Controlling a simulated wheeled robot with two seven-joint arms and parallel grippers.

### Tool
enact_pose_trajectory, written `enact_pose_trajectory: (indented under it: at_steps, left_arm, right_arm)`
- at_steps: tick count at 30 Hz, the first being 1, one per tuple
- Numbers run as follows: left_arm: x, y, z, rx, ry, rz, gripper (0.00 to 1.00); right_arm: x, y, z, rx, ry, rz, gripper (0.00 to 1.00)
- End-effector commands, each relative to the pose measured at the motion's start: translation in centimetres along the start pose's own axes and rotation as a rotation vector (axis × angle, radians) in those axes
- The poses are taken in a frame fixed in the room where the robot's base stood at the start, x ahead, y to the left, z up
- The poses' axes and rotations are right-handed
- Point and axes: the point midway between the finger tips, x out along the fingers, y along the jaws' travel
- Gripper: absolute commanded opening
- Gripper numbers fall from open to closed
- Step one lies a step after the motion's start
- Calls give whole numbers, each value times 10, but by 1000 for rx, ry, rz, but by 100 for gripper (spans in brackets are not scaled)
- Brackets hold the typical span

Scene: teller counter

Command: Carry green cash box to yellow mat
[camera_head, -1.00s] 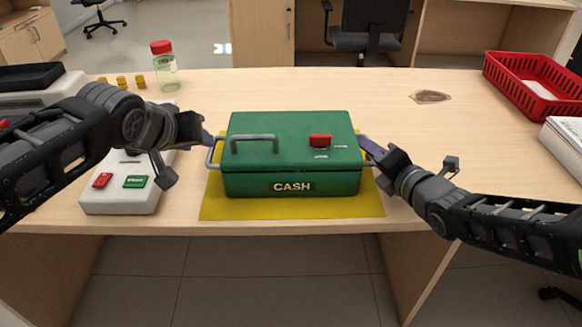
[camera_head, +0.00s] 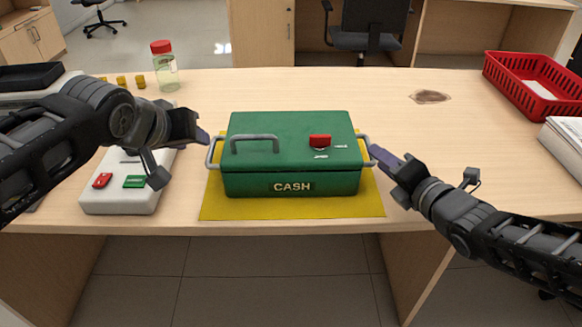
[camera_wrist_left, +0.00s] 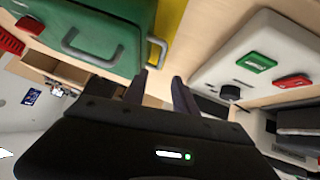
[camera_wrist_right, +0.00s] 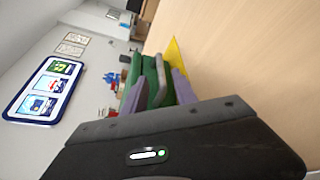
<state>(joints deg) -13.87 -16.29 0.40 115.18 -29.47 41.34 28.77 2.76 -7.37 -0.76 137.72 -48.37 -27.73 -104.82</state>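The green cash box (camera_head: 290,150) sits upright on the yellow mat (camera_head: 290,207), whose edges show around it. It has a grey lid handle, a red latch and grey side handles. My left gripper (camera_head: 205,136) is open and empty just outside the left side handle (camera_head: 214,152). In the left wrist view that handle (camera_wrist_left: 157,52) lies beyond the parted fingertips (camera_wrist_left: 158,78). My right gripper (camera_head: 376,153) is close to the right side handle (camera_head: 366,143). In the right wrist view its fingers (camera_wrist_right: 160,90) look parted, with the handle (camera_wrist_right: 160,70) between or just beyond them.
A white keypad device (camera_head: 120,200) with red and green buttons stands left of the box, under my left arm. A red-capped jar (camera_head: 165,68) stands behind it. A red basket (camera_head: 530,90) is at the right back.

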Motion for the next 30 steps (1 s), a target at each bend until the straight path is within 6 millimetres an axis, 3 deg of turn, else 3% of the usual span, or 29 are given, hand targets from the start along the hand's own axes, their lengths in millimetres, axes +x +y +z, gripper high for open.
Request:
enact_pose_trajectory:
  at_steps: [6, 12, 30]
  left_arm:
    - [0, 0, 0, 0, 0, 0, 34]
    - [0, 0, 0, 0, 0, 0, 34]
    - [-1, 0, -1, 0, 0, 0, 34]
  right_arm:
    - [-44, 0, 1, -1, -4, 1, 34]
    - [-67, 0, 0, 0, -1, -1, 34]
    - [-72, 1, 0, 1, 0, -1, 34]
